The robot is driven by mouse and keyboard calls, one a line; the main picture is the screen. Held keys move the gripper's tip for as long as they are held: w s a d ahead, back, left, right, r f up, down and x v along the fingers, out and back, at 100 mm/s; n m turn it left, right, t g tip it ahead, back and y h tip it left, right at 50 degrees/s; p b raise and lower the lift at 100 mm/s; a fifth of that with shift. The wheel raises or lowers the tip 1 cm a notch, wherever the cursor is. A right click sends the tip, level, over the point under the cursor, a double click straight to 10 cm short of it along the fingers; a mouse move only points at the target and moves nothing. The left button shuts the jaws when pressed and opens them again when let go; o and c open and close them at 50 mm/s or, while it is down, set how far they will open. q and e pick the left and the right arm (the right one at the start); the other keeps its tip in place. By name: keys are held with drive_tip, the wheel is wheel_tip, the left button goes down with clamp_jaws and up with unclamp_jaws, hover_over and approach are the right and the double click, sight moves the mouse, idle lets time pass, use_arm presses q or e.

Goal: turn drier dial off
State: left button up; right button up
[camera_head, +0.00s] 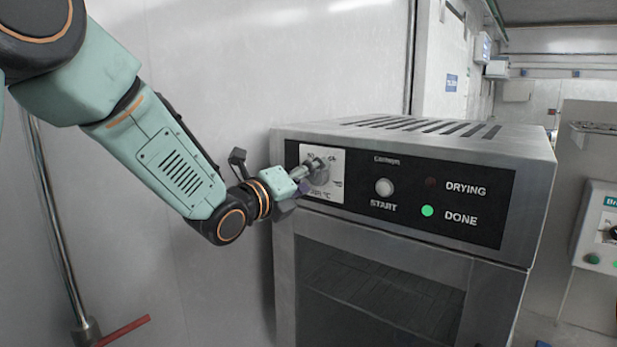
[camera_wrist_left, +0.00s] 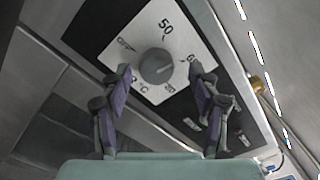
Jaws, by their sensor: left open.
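The drier (camera_head: 400,235) is a grey metal box with a black front panel. Its round grey dial (camera_head: 320,172) sits on a white plate at the panel's left. In the left wrist view the dial (camera_wrist_left: 156,66) shows whole, with OFF, 50 and other marks around it. My left gripper (camera_head: 305,178) is in front of the dial and partly covers it in the head view. In the left wrist view its two purple-padded fingers (camera_wrist_left: 162,82) are spread apart, one to each side below the dial, with nothing between them. My right gripper is not in view.
A white START button (camera_head: 384,187), an unlit DRYING lamp (camera_head: 431,183) and a lit green DONE lamp (camera_head: 427,211) are right of the dial. A plain wall (camera_head: 230,60) stands behind my arm. Another control box (camera_head: 600,230) is at the far right.

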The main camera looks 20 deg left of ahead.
use_arm(q)
drive_tip(key=shift+w+f, duration=0.3)
drive_tip(key=shift+w, duration=0.25)
drive_tip(key=c, duration=0.5)
drive_tip(key=shift+s+d+r, duration=0.1)
drive_tip(key=shift+s, duration=0.1)
drive_tip(key=c, duration=0.7)
drive_tip(key=shift+o, duration=0.2)
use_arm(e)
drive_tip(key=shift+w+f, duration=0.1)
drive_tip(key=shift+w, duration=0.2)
